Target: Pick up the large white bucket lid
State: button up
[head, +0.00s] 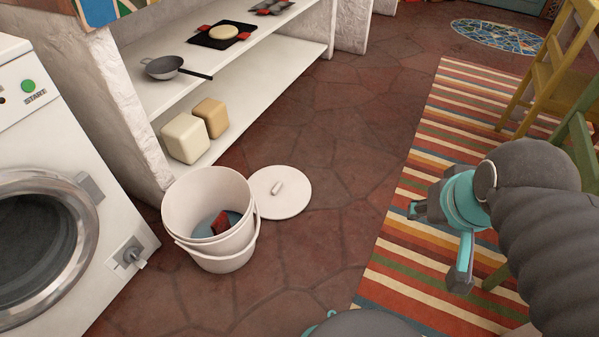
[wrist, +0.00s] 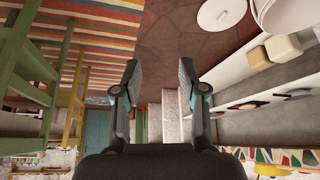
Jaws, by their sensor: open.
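The large white bucket lid (head: 292,200) lies flat on the tiled floor, with a small knob handle in its middle. It is just right of the white bucket (head: 243,246) in the head view and appears close beside it. In the wrist view, which looks upside down, the lid (wrist: 222,14) is at the top edge, left of the bucket (wrist: 283,12). My gripper (head: 437,245) is over the striped rug, to the right of the lid and well apart from it. Its fingers (wrist: 159,82) are spread and empty.
The bucket is open, with blue and red contents. A washing machine (head: 60,190) stands left. White shelves (head: 255,68) behind hold a pan and two blocks. Floor between lid and rug is clear.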

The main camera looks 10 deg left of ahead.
aim_at(281, 192)
jog(key=u, duration=0.25)
jog(key=i, duration=1.05)
jog(key=u, duration=0.4)
